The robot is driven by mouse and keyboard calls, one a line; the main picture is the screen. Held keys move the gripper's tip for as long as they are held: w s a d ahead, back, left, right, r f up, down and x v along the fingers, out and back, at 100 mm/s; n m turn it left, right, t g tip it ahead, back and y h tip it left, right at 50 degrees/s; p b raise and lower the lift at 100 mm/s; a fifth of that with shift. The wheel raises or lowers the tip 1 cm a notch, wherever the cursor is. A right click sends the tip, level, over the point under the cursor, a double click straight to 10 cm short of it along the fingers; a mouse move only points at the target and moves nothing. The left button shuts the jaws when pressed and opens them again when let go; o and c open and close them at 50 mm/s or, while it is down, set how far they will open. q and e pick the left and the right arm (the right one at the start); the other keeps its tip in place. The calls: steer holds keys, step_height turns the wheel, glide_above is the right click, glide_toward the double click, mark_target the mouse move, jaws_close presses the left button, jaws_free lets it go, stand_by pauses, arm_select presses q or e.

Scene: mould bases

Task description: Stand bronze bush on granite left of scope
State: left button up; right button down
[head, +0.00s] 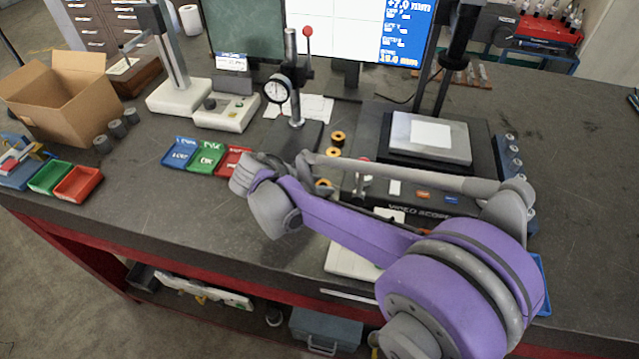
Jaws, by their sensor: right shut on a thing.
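Several bronze bushes (338,137) stand in a row on the dark surface left of the video scope (431,137). One bush (324,186) shows only partly beside my arm. The grey and purple links of my right arm reach in from the lower right and cross in front of the scope's base. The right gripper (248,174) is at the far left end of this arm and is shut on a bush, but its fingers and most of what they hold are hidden. My left gripper is out of view.
A dial gauge stand (297,118) stands just behind the arm. Blue, green and red trays (207,157) lie to its left. A cardboard box (60,95) and grey cylinders (117,129) are farther left.

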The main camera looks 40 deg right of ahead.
steer(key=c, duration=0.6)
jaws_free()
steer(key=shift+f, duration=0.1)
steer(key=shift+c, duration=0.2)
steer(key=v, duration=1.2)
